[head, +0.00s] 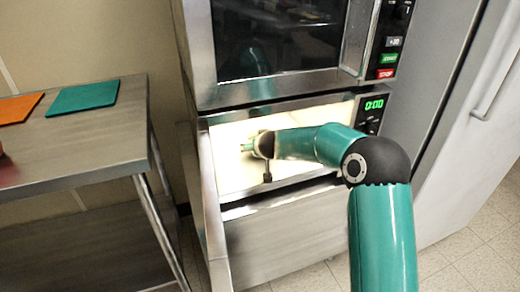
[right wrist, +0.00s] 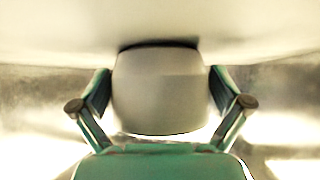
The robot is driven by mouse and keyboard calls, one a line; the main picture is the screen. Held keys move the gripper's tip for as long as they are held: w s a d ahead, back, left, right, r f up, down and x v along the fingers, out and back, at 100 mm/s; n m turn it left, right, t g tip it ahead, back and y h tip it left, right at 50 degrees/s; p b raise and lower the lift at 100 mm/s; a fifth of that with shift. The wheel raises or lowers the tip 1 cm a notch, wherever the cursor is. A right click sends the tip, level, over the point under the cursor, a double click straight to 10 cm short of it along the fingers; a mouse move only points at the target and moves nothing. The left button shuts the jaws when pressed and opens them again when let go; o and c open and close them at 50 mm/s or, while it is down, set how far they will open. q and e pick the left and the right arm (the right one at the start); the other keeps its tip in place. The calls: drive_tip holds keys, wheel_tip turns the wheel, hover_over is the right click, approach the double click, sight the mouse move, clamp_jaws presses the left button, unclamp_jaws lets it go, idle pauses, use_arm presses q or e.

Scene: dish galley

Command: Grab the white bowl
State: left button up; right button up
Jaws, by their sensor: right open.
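A white bowl (right wrist: 162,98), greyish in shadow, sits between the two fingers of my right gripper (right wrist: 159,88) in the right wrist view. The fingers stand on either side of it, wide apart, and the left one is very near or touching its side; I cannot tell which. In the head view my right gripper (head: 247,147) reaches into the lit lower compartment (head: 228,172) of the oven. The bowl cannot be made out there. My left gripper is not in view.
The upper oven (head: 280,45) has a dark glass front. A steel table (head: 80,140) at the left holds a green mat (head: 84,97) and an orange mat (head: 18,107). A steel cabinet (head: 470,130) stands at the right.

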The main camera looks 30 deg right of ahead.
drive_tip(key=shift+w+d+f, duration=0.25)
drive_tip(key=shift+w+f, duration=0.1)
drive_tip(key=shift+w, duration=0.05)
drive_tip(key=c, duration=1)
drive_tip(key=shift+r, duration=0.1)
drive_tip(key=shift+c, duration=0.9)
drive_tip(key=shift+r, duration=0.15)
